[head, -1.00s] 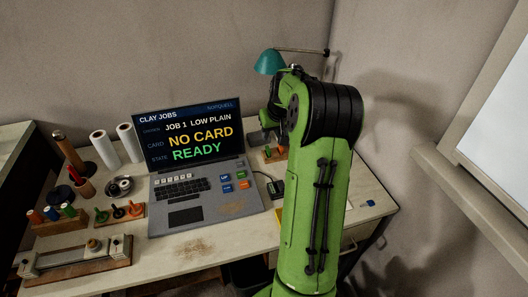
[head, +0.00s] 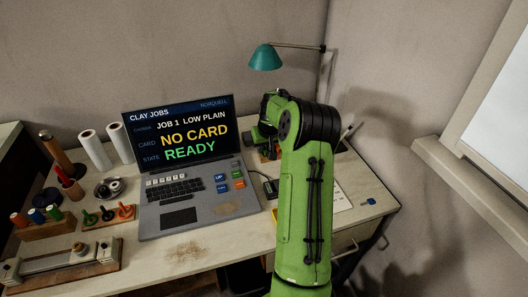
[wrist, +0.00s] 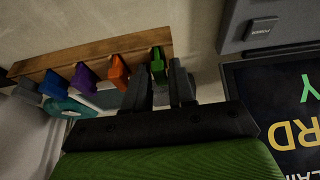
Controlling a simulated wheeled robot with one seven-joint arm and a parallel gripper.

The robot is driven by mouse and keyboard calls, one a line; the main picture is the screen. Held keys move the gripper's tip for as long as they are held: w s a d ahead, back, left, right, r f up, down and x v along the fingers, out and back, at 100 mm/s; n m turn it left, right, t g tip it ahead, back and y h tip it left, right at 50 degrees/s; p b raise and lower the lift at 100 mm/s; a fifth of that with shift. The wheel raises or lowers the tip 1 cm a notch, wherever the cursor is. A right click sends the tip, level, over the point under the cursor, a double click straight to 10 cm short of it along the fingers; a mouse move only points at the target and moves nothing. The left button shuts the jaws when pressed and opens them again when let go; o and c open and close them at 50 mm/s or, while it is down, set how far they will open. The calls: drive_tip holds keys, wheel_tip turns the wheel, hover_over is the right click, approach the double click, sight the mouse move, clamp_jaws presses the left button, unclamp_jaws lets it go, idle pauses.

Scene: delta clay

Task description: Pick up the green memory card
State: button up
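The green memory card (wrist: 157,66) stands at the right end of a wooden rack (wrist: 95,58) in the wrist view. My gripper (wrist: 160,68) is open, its two dark fingers apart. The green card shows in the gap between the fingertips, closer to the left one; I cannot tell whether they touch or how deep they reach. Orange (wrist: 118,72), purple (wrist: 85,78) and blue (wrist: 55,82) cards stand to its left in the same rack. In the head view my arm hides most of the rack and I cannot make out the green card.
The laptop (head: 185,190), its screen reading NO CARD, stands left of my arm; its dark screen edge is close on the right in the wrist view. A teal lamp (head: 265,56) hangs behind. Spools, rolls and tools fill the desk's left side.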

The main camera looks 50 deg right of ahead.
clamp_jaws()
